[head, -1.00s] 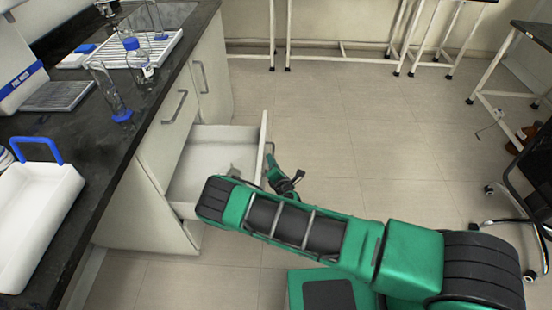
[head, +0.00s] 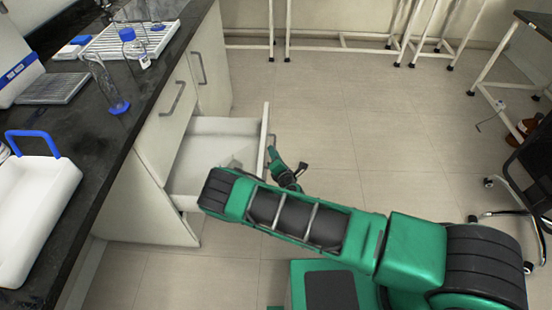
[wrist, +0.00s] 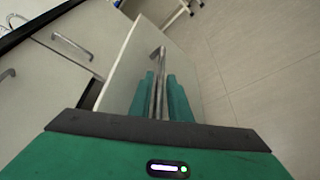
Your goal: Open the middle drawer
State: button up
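The middle drawer (head: 214,153), a white box under the dark counter, stands pulled well out of its cabinet. Its inside shows in the head view. Its front panel (wrist: 133,68) fills the middle of the wrist view. The grey bar handle (wrist: 157,54) on that panel lies between the two green fingers of my gripper (wrist: 161,80), which look closed on it. In the head view my gripper (head: 271,150) is at the outer side of the drawer front; its fingertips are small and partly hidden there.
The counter (head: 100,140) above holds a white tray with a blue handle (head: 35,205), a glass cylinder (head: 105,88) and a bottle (head: 134,48). Floor to the right is clear up to a black chair (head: 525,195).

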jog(key=v, duration=1)
jog(key=shift+s, duration=0.2)
jog(key=shift+d, duration=0.1)
